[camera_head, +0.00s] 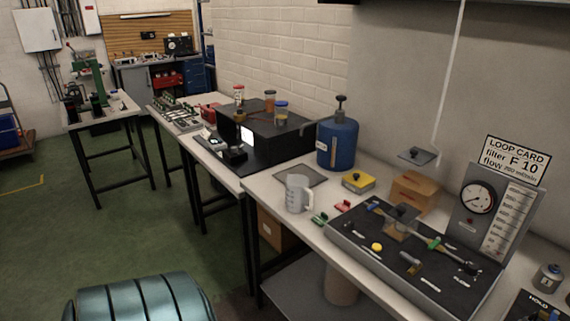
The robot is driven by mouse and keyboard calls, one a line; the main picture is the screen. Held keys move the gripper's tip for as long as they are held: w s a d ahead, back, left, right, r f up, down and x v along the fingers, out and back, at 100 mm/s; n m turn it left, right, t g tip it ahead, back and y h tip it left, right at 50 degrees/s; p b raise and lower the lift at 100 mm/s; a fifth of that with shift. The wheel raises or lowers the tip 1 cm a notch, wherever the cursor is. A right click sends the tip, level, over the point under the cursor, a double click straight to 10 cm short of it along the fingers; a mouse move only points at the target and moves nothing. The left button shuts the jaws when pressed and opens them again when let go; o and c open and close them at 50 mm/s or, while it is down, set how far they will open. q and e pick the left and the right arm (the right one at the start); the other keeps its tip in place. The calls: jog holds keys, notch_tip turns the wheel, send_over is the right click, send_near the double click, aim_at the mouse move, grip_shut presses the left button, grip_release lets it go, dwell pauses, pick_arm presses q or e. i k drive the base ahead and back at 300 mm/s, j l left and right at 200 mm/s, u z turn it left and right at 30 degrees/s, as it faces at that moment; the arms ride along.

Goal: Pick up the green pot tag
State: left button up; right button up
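A small green piece (319,218), which looks like the green pot tag, lies on the white bench top near its front edge. It is just right of and below a grey measuring jug (298,193). A similar red piece (342,206) lies to its right, apart from it. Another green part (434,243) sits on the black-topped board, and I cannot tell exactly what it is. Neither of my grippers shows in the head view. Nothing visibly covers the green piece by the jug.
The black-topped board (347,229) with fittings stands right of the tags. A blue canister (337,143), yellow box (358,182) and cardboard box (415,191) stand behind. A gauge panel (476,199) is at right. A teal ribbed seat-like object (138,299) is low in front.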

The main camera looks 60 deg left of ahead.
aim_at(321, 220)
jog(key=u, duration=1.5)
